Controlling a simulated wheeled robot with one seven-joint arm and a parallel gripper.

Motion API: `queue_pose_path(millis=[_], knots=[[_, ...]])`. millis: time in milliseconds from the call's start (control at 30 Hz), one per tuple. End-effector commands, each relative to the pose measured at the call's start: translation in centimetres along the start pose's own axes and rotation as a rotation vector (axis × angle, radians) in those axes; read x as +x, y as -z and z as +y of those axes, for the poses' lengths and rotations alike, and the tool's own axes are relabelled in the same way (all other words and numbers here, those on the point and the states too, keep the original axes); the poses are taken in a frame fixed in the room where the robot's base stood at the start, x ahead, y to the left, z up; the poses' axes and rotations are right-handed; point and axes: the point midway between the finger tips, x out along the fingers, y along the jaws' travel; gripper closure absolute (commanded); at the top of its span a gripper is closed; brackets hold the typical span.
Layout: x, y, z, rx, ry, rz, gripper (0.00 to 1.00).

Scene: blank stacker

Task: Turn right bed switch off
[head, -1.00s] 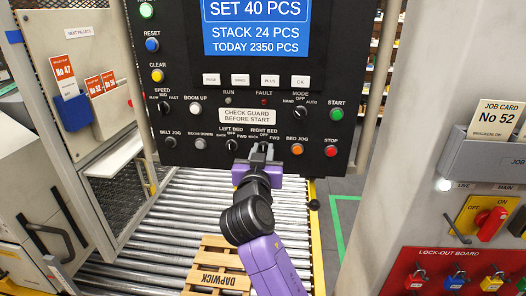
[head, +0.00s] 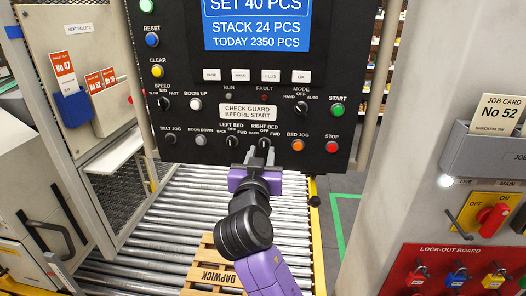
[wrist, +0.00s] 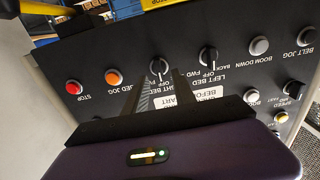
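The right bed switch (head: 264,143) is a black rotary knob with a pale mark, low on the black control panel. In the upside-down wrist view the same knob (wrist: 158,67) has its pale mark close to vertical; I cannot tell its exact setting. The left bed switch (head: 231,141) is beside it, and shows in the wrist view (wrist: 208,57). My gripper (head: 259,156) is just below the right bed switch in the head view. In the wrist view my gripper (wrist: 162,80) is open, its fingers apart with the knob between their tips in the picture. Contact is not visible.
The orange bed jog button (head: 297,145) and red stop button (head: 331,149) are right of the switch. The boom down button (head: 200,141) is further left. A roller conveyor (head: 170,230) with a wooden pallet (head: 208,262) lies below. A lock-out board (head: 462,262) stands at right.

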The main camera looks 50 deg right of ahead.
Motion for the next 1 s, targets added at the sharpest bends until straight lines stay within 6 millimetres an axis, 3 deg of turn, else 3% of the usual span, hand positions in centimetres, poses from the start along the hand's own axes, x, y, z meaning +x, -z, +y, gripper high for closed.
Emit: queue_pose_path(millis=[100,300,1000], knots=[[-2.0,-0.2,0.0,0.001,0.002,0.0,0.68],[-3.8,-0.1,0.0,0.0,0.001,-0.001,0.68],[-4.1,0.2,-0.1,-0.02,0.007,0.009,0.68]])
